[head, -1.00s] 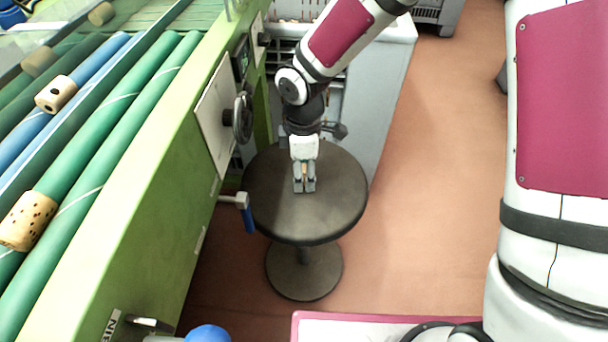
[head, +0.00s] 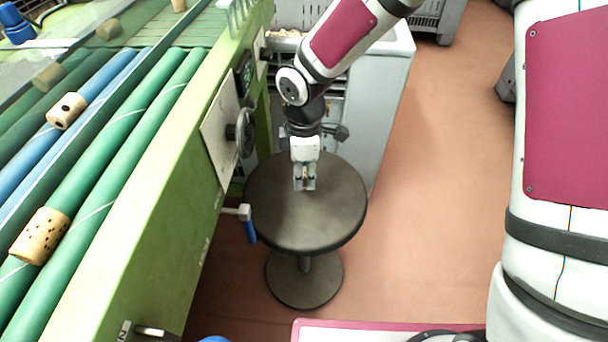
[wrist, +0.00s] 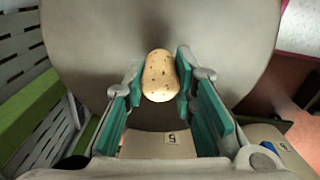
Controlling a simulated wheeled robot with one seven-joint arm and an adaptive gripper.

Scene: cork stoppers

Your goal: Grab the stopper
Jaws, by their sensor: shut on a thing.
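The stopper (wrist: 160,76) is a pale tan, speckled cork with rounded ends. In the wrist view it sits between the green-lined fingers of my gripper (wrist: 160,78), which is shut on it. In the head view my gripper (head: 304,186) points down over the dark round stool (head: 330,222), and the stopper is mostly hidden by the fingers. The stool top also fills much of the wrist view (wrist: 235,35). I cannot tell whether the stopper touches the stool top or is just above it.
A green machine (head: 150,235) with green and blue rollers stands at the left. Large corks (head: 40,236) and (head: 67,110) lie on its rollers. A blue-handled lever (head: 249,228) sticks out near the stool's left edge. A grey cabinet stands behind; orange floor (head: 430,200) is clear at right.

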